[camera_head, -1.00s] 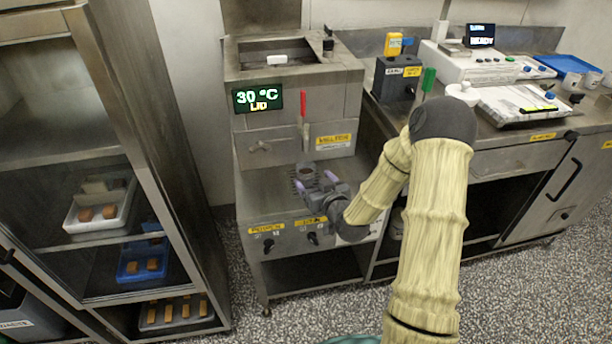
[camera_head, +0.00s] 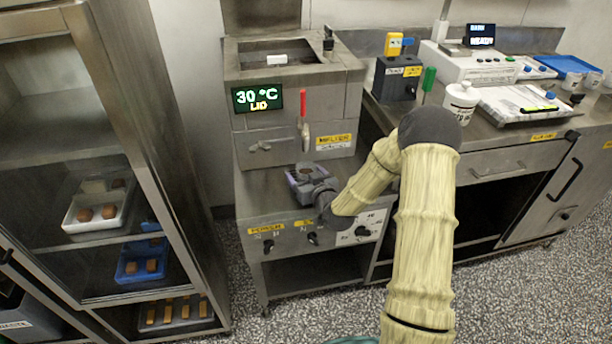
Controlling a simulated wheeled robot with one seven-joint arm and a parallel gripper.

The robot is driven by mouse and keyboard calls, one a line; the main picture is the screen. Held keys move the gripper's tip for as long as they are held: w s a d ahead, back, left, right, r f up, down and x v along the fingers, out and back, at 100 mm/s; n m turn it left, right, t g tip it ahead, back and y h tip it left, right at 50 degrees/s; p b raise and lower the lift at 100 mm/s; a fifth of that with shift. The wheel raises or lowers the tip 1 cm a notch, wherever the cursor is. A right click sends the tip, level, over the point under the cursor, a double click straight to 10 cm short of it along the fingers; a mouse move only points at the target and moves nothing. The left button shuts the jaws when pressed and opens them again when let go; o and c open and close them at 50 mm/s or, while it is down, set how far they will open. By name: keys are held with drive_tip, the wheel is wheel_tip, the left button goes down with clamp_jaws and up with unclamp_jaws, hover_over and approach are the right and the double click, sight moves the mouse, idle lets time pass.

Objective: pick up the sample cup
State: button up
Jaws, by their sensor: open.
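The sample cup (camera_head: 305,171) stands on the shelf under the melter's tap, with its dark inside partly visible from above. My gripper (camera_head: 306,175) is open around the cup, with one purple finger to the left of it and one to the right. The cup's front and lower part are hidden behind my gripper. I cannot tell whether the fingers touch the cup.
The melter (camera_head: 290,110) rises behind the cup, with a red-handled tap (camera_head: 304,118) above it. Knobs (camera_head: 312,238) line the front panel below. An open rack (camera_head: 150,190) with trays stands at left. A bench with a white jar (camera_head: 461,100) is at right.

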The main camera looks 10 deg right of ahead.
sight(306, 166)
drive_tip(key=c, duration=1.1)
drive_tip(key=shift+r, duration=0.1)
drive_tip(key=shift+r, duration=0.55)
wheel_tip(306, 166, up, 3)
drive_tip(key=shift+f+p, duration=0.2)
drive_tip(key=shift+p, duration=0.25)
drive_tip(key=p+v, duration=0.1)
drive_tip(key=v, duration=0.3)
drive_tip(key=f+p+v, duration=0.1)
drive_tip(key=v, duration=0.3)
drive_tip(key=f+p+v, duration=0.1)
drive_tip(key=v, duration=0.3)
drive_tip(key=shift+s+d, duration=0.2)
drive_tip(key=shift+s, duration=0.05)
